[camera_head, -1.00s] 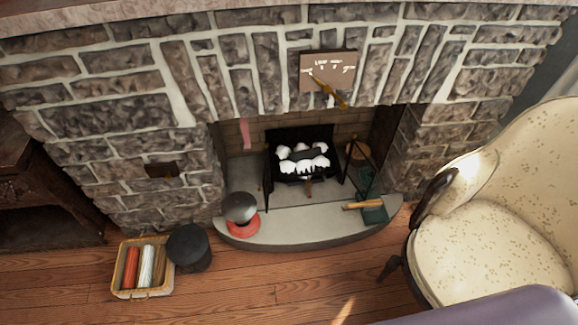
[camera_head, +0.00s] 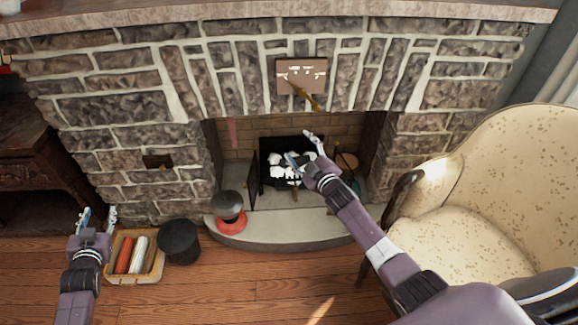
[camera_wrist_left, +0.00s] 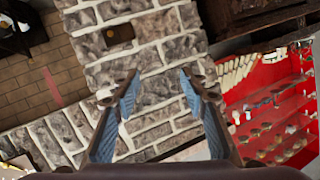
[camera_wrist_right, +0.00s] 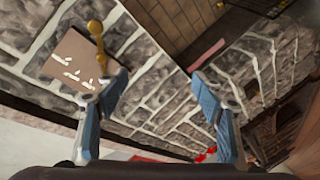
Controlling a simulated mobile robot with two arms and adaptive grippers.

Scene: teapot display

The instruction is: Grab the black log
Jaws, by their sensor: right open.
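A dark log (camera_head: 284,165) seems to lie among white lumps in the black fireplace grate. It is small and partly hidden behind my right gripper, so its ends cannot be made out. My right gripper (camera_head: 303,149) is open and appears in front of the grate in the head view; its distance from the log cannot be told. Its fingers (camera_wrist_right: 160,95) are spread and empty in the right wrist view, facing stone wall and a brown sign. My left gripper (camera_head: 97,215) is open and empty at the lower left, by the basket. It also shows open in the left wrist view (camera_wrist_left: 157,90).
A wicker basket (camera_head: 150,277) holds a red, a white and a brown log. A black bucket (camera_head: 179,243) stands beside it. A dark-topped red object (camera_head: 230,210) sits on the hearth's left. A cream armchair (camera_head: 470,190) is at right. Wooden floor between is clear.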

